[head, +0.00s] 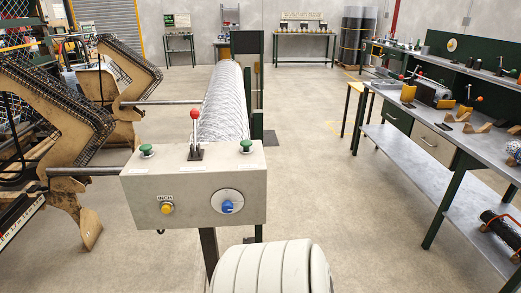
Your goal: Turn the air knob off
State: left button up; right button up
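A grey control box (192,240) stands in front of me at the centre left. On its front face is a blue knob (227,206) set in a round white dial, and this looks like the air knob. Its pointer direction is too small to read for sure. Neither of my grippers is in view, and nothing touches the knob.
The box also has a yellow button (166,208), a red-balled lever (194,114) and green buttons (147,150) (245,146). A mesh roll (225,105) lies behind. Tan machine arms (45,150) crowd the left. A workbench (420,113) stands right, with clear floor (315,150) between.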

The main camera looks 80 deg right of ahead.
aim_at(227, 207)
jog(key=z, duration=2.3)
